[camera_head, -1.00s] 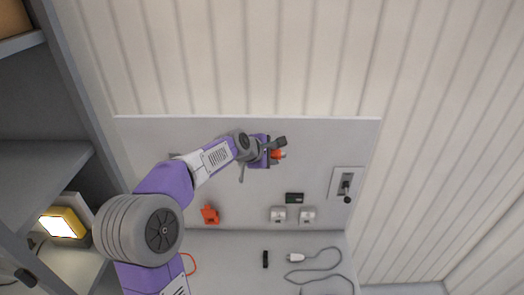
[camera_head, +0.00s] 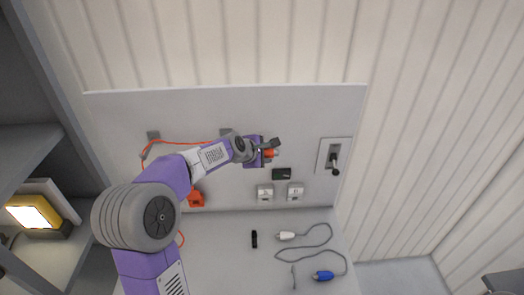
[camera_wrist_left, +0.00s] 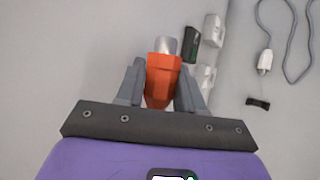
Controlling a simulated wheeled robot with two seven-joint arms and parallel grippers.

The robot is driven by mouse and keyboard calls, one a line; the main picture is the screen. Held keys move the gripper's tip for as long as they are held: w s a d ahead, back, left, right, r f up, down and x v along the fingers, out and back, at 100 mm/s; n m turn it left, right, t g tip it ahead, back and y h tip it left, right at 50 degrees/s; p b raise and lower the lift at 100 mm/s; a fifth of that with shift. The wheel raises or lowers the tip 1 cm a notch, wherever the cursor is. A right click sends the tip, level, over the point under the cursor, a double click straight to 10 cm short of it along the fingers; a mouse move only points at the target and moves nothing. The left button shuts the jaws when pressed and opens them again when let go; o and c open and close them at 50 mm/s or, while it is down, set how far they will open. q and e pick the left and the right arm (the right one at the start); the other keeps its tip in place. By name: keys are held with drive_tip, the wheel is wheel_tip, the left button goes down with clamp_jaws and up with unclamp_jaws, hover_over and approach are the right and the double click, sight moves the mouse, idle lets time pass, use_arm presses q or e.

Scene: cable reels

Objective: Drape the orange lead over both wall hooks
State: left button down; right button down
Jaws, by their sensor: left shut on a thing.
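My left gripper (camera_head: 272,151) is shut on the orange plug (camera_wrist_left: 162,82) of the lead, in front of the grey wall board (camera_head: 300,110). The plug's metal tip points away from me in the left wrist view. The orange lead (camera_head: 185,143) passes by the left wall hook (camera_head: 153,135), bends down at its left side, and runs right until my arm hides it. I cannot tell how firmly it rests on that hook. A dark piece, apparently the right hook (camera_head: 225,132), shows just above my forearm, mostly hidden. More lead (camera_head: 181,238) shows low beside my arm.
An orange socket (camera_head: 196,199), white sockets (camera_head: 265,193), a dark box (camera_head: 282,174) and a lever switch (camera_head: 335,157) are on the board. A grey cable with a white plug (camera_head: 285,236) and a blue plug (camera_head: 322,276) lies below. A lit lamp (camera_head: 33,215) stands on the left shelf.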

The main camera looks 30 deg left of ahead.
use_arm(q)
wheel_tip(320, 180, down, 9)
drive_tip(key=s+a+b, duration=0.1)
drive_tip(key=b, duration=0.7)
drive_tip(key=shift+a+f+b, duration=0.15)
drive_tip(key=shift+a+b, duration=0.2)
drive_tip(key=shift+b, duration=0.05)
drive_tip(key=c, duration=0.6)
unclamp_jaws()
drive_tip(key=shift+o, duration=0.3)
drive_tip(key=o, duration=0.5)
drive_tip(key=shift+s+d+p, duration=0.4)
drive_tip(key=shift+s+d, duration=0.5)
drive_tip(key=shift+s, duration=0.55)
drive_tip(key=shift+s+d+p, duration=0.35)
drive_tip(key=shift+s+d, duration=0.5)
drive_tip(key=shift+s, duration=0.55)
drive_tip(key=shift+s+d+p, duration=0.4)
drive_tip(key=shift+s+d, duration=0.5)
drive_tip(key=shift+s, duration=0.55)
